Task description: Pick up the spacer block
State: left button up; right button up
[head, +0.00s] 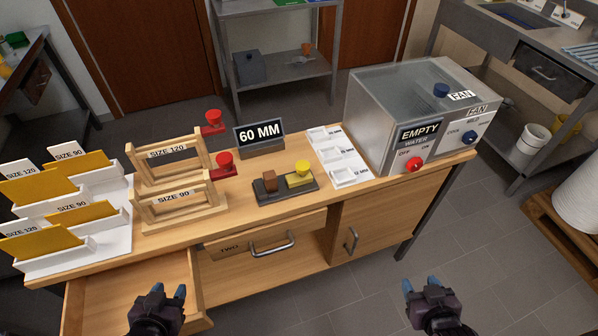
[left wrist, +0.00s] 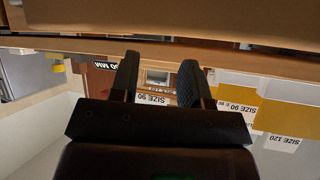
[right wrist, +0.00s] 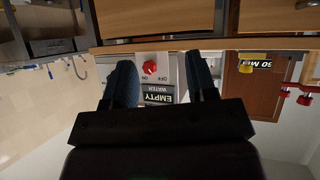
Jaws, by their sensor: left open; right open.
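No thing in view is labelled as a spacer block, so I cannot tell for sure which one it is. Three white shallow trays (head: 338,158) with MM labels stand in a row on the bench, and their contents are too small to make out. My left gripper (head: 164,294) is open and empty in front of the bench, by the open drawer. My right gripper (head: 421,287) is open and empty over the floor, in front of the cabinet door.
A 60 MM sign (head: 259,136) stands behind the dark tray. Wooden frames (head: 180,212) and yellow panels in white racks (head: 75,255) fill the left. A grey tank box (head: 385,118) stands right. An open drawer (head: 130,290) juts out at front left.

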aim_at(270, 181)
jog(key=k+u, duration=0.1)
jog(key=u, duration=0.4)
jog(key=k+u, duration=0.1)
jog(key=u, duration=0.4)
jog(key=k+j+u, duration=0.1)
jog(key=u, duration=0.4)
jog(key=k+l+z, duration=0.1)
jog(key=l+z, duration=0.15)
jog(key=z, duration=0.2)
jog(key=k+l+z, duration=0.1)
jog(key=l+z, duration=0.15)
jog(key=z, duration=0.2)
